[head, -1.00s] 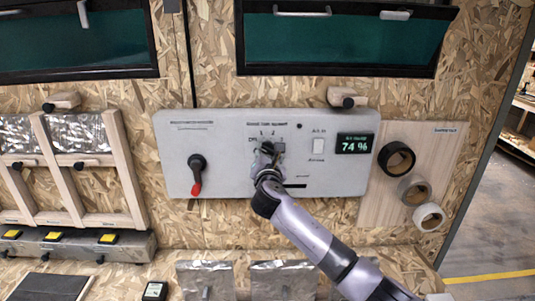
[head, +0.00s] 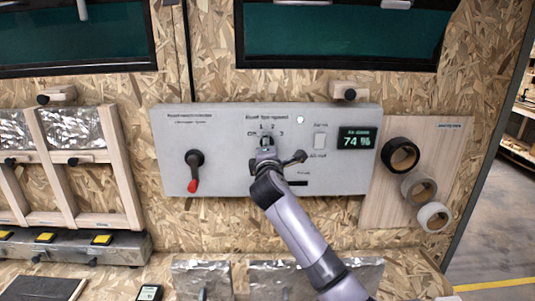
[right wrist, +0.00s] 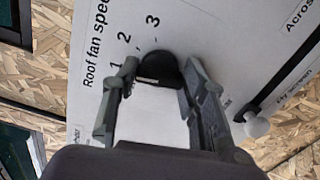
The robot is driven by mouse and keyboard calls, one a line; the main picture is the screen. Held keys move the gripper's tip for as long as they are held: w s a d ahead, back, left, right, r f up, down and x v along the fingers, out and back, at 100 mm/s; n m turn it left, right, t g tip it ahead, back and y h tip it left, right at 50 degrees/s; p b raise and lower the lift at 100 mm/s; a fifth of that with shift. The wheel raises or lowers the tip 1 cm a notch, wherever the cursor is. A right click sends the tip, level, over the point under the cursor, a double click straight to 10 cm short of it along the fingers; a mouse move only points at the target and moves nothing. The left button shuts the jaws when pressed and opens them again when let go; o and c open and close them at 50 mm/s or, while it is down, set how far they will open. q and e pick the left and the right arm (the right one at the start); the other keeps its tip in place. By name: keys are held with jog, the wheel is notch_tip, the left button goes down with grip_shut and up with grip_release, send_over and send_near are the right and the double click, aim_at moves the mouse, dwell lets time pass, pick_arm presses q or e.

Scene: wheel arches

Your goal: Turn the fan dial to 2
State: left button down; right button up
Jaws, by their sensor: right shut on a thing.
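The black fan dial (right wrist: 158,66) shows in the right wrist view on a pale panel, next to the printed "Roof fan speed" scale with 1, 2 and 3. My right gripper (right wrist: 160,78) is shut on the dial, with one finger on each side of it. In the head view my right gripper (head: 274,152) is in front of the fan scale on the grey control panel (head: 225,165) and hides most of the dial. I cannot tell exactly which mark the dial points to. My left gripper is out of view.
A red-tipped rotary handle (head: 194,170) is on the panel's left. Tape rolls (head: 418,186) hang farther right. Foil-covered pieces (head: 203,278) stand below.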

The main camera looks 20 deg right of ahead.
jog(key=shift+f+m+b, duration=0.2)
jog(key=shift+m+b, duration=1.25)
jog(key=shift+m, duration=1.35)
jog(key=o, duration=1.2)
jog(key=shift+r, duration=0.1)
jog(key=shift+c, duration=0.2)
jog(key=v, duration=1.2)
